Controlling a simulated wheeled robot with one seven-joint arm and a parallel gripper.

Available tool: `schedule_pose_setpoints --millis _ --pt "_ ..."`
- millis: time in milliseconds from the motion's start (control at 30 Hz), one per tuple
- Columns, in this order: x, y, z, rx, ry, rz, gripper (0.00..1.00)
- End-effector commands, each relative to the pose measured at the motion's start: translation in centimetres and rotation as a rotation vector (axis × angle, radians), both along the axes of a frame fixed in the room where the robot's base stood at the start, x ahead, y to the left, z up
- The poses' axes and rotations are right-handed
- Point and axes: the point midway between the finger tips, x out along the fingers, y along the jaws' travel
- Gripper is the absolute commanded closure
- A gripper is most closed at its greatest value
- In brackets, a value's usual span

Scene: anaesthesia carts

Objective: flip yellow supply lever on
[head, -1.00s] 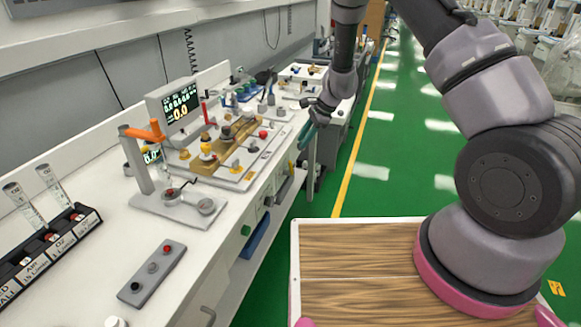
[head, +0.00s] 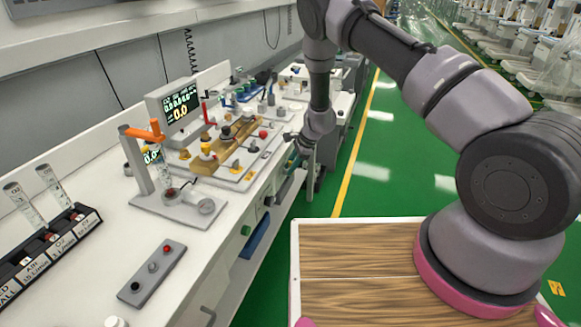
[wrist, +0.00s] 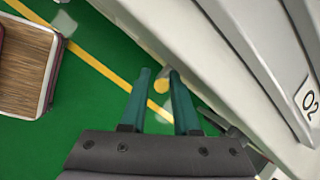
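My gripper (wrist: 159,74) shows in the wrist view with two green fingers, parted by a narrow gap. Which way the lever is set cannot be seen.
The white bench (head: 110,235) runs along the left with a display (head: 180,105), an orange-handled stand (head: 141,134) and a grey button box (head: 152,273).

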Motion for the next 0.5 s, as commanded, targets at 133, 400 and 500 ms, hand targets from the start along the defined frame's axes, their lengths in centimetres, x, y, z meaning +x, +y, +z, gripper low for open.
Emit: schedule_pose_setpoints --millis 133,400,500 --pt "0.04 0.04 -0.05 0.0 -0.001 0.0 0.71" --pt "0.04 0.02 -0.02 0.0 -0.001 0.0 1.0" --pt "0.04 0.02 -0.02 0.0 -0.001 0.0 1.0"
